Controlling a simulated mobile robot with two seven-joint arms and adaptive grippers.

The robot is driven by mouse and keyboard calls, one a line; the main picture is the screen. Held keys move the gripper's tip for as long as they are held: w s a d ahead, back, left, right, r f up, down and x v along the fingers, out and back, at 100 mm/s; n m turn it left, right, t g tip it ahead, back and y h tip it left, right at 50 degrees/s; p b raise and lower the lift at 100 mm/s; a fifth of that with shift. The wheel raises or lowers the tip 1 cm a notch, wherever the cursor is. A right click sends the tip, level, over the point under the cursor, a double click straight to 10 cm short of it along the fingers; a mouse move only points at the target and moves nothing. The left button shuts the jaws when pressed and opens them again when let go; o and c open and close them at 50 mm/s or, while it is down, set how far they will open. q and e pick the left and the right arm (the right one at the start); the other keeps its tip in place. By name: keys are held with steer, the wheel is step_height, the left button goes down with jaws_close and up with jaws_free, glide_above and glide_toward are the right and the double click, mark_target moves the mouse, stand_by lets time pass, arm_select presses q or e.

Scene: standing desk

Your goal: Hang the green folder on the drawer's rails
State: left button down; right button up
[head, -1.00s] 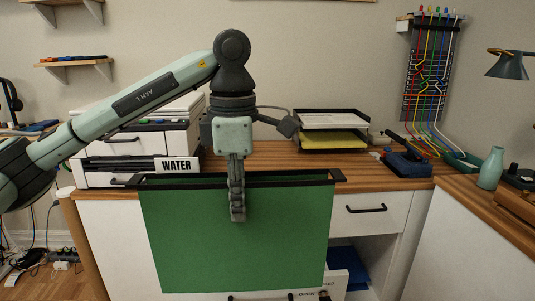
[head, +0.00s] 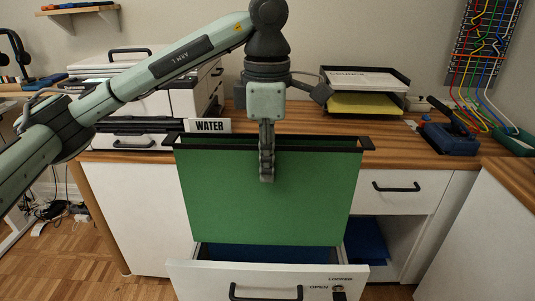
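The green folder (head: 225,200) hangs upright from its black top bar, whose hooked ends stick out on both sides. My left gripper (head: 266,178) is shut on the folder's top edge near its middle. The open drawer (head: 210,278) is below, with a white front, a black handle and a lock marked "OPEN" and "LOCKED". Blue material (head: 265,253) shows inside it. The folder's lower edge is just above or behind the drawer front; I cannot tell how deep it is. The drawer's rails are hidden. My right gripper is not in view.
The wooden desktop (head: 310,122) lies behind the folder. A closed drawer (head: 400,190) is at right, above an open shelf with blue folders (head: 366,245).

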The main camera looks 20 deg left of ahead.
arm_select(q)
glide_above(268, 243)
steer(key=shift+f, duration=4.45)
steer(key=shift+w+a+f+b, duration=0.15)
steer(key=shift+f+b, duration=0.25)
steer(key=shift+f, duration=1.25)
steer(key=shift+f+b, duration=0.65)
steer(key=shift+f, duration=0.65)
steer(key=shift+f+b, duration=0.9)
steer(key=shift+f, duration=0.8)
steer(key=shift+f+b, duration=1.15)
steer(key=shift+f, duration=0.1)
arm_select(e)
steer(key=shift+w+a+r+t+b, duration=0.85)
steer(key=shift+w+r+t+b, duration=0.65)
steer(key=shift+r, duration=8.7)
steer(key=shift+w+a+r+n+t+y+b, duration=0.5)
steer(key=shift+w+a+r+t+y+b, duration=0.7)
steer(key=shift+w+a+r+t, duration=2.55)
arm_select(q)
step_height(268, 243, down, 8)
steer(key=b, duration=0.2)
steer(key=shift+f, duration=0.15)
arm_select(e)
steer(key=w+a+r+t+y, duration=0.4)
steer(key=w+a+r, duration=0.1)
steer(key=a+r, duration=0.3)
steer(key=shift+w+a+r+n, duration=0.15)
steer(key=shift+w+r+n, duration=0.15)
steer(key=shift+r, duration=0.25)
